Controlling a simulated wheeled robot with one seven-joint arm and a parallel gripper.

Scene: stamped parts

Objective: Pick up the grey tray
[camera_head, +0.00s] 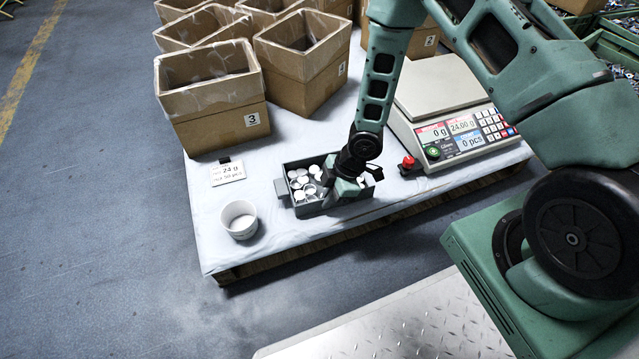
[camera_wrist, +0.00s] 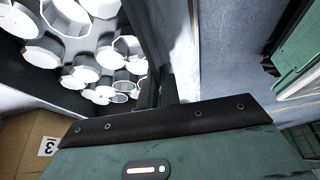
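The grey tray (camera_head: 309,209) stands on the white-covered table near its front edge, with a tab-like handle on its left end. It holds many round white and metallic parts (camera_head: 303,182). My gripper (camera_head: 345,191) points down at the tray's front right part and hides some of it. In the wrist view, the tray's dark wall (camera_wrist: 142,28) runs close beside my gripper (camera_wrist: 168,90), with the round parts to its left. The fingertips are mostly hidden, so I cannot tell whether they are closed on the wall.
A white cup (camera_head: 239,220) stands left of the tray, and a label card (camera_head: 228,172) lies behind it. A scale (camera_head: 445,115) stands at the right, with a red knob (camera_head: 408,162) beside it. Open cardboard boxes (camera_head: 215,115) fill the back. The table's front edge is close.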

